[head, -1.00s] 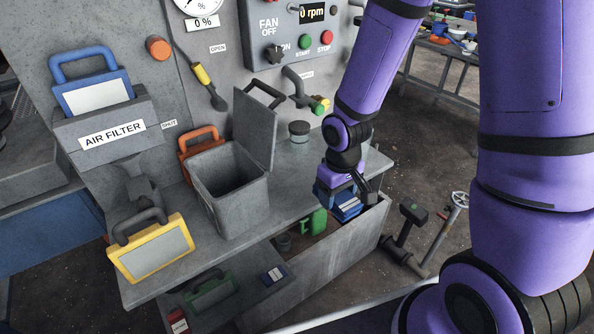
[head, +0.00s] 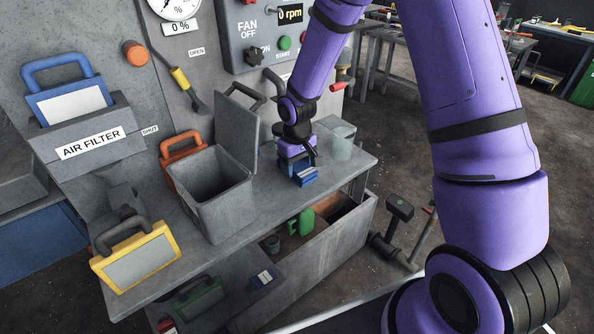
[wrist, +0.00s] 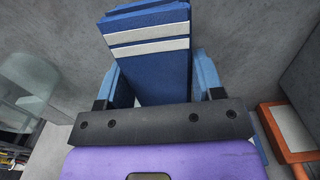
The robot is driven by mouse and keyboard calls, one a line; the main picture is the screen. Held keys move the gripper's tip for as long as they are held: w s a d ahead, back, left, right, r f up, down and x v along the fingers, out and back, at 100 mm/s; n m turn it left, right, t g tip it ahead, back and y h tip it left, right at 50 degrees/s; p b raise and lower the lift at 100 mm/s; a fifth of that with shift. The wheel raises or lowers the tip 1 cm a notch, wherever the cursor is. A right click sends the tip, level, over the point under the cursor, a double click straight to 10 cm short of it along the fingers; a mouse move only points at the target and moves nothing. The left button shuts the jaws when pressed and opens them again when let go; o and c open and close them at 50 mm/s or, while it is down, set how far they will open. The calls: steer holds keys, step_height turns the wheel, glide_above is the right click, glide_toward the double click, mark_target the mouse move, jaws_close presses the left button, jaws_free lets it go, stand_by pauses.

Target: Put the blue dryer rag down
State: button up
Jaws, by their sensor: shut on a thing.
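The blue dryer rag (head: 305,177) is a folded blue block with pale stripes. It shows large in the wrist view (wrist: 148,65), between the two blue fingers. My gripper (head: 297,168) is shut on it, at the right part of the grey bench top (head: 335,165). It is just right of the open grey bin. I cannot tell whether the rag touches the bench top.
The open grey bin (head: 225,215) with its raised lid stands left of my gripper. A clear jar (head: 343,143) stands close on the right. A yellow-framed filter (head: 138,262) leans at the bench's left. Below is an open drawer (head: 330,240) with a green jug (head: 301,222).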

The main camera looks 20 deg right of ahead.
mark_target(298, 165)
steer(key=shift+f, duration=1.05)
steer(key=shift+f, duration=0.1)
steer(key=o, duration=0.9)
steer(key=shift+c, duration=0.2)
step_height(298, 165, up, 12)
steer(key=shift+f, duration=0.1)
steer(key=s+d+r+m+t, duration=0.1)
steer(key=s+d+r, duration=0.1)
steer(key=s+r, duration=0.5)
steer(key=s+d+r+m+t, duration=0.15)
steer(key=s+r, duration=0.25)
steer(key=r, duration=0.6)
steer(key=s+d+r+t, duration=0.1)
steer(key=s+r, duration=0.1)
steer(key=s, duration=0.4)
steer(key=s+d+r, duration=0.1)
steer(key=s+r, duration=0.2)
steer(key=s, duration=0.3)
steer(key=s+d+r+m+t, duration=0.1)
steer(key=s+r, duration=0.1)
steer(key=s, duration=0.4)
steer(key=shift+s+d+r+t, duration=0.15)
steer(key=shift+d+r+t, duration=0.05)
steer(key=shift+r+t, duration=0.15)
